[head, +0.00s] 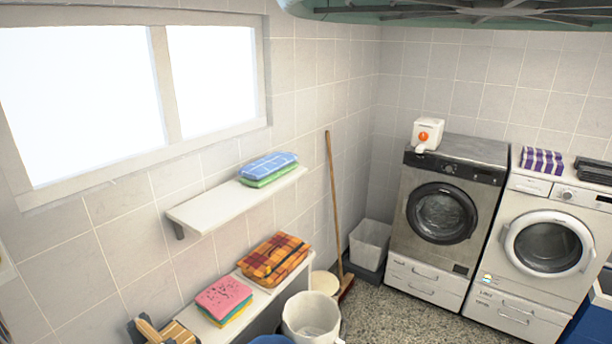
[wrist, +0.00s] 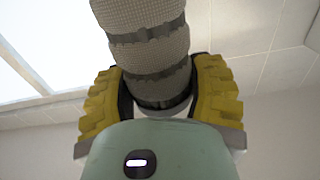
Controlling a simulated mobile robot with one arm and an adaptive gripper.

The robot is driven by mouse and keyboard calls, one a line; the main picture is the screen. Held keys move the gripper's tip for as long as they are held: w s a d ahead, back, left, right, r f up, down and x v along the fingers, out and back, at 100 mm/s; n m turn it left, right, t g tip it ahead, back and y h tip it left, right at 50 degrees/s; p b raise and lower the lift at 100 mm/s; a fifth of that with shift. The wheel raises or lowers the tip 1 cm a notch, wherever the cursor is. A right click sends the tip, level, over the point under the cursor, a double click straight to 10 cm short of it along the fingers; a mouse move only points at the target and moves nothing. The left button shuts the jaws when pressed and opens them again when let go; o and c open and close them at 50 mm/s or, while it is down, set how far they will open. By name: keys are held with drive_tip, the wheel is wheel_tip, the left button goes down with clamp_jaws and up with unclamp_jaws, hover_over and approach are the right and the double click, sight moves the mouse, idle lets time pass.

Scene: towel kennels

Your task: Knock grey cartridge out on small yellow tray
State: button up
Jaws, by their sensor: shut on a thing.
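My gripper (wrist: 162,95) shows in the wrist view, with yellow ribbed pads on both sides of a grey cylinder. The pads are shut on this cylinder, which I take for the grey cartridge (wrist: 149,45). It has a fine textured surface with smoother darker bands and runs up out of the top of the picture. Its far end is out of view. My gripper does not show in the head view. I cannot make out a small yellow tray in either view.
A wall shelf (head: 202,213) holds blue and green towels. A lower white bench (head: 245,281) holds folded towels, with a wooden item (head: 152,330) at its near end. A white bucket (head: 309,318), broom (head: 334,205) and two washers (head: 443,214) stand beyond. Speckled floor (head: 392,318) shows between.

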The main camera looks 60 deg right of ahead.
drive_tip(key=w, duration=0.2)
drive_tip(key=w+f, duration=0.1)
drive_tip(key=w, duration=0.1)
drive_tip(key=shift+w+f+b, duration=0.15)
drive_tip(key=shift+f+b, duration=0.05)
drive_tip(key=shift+b, duration=0.1)
drive_tip(key=shift+f, duration=0.1)
idle(0.5)
drive_tip(key=shift+f+b, duration=1.15)
drive_tip(key=shift+b, duration=0.25)
wheel_tip(320, 180, up, 3)
drive_tip(key=shift+f, duration=0.2)
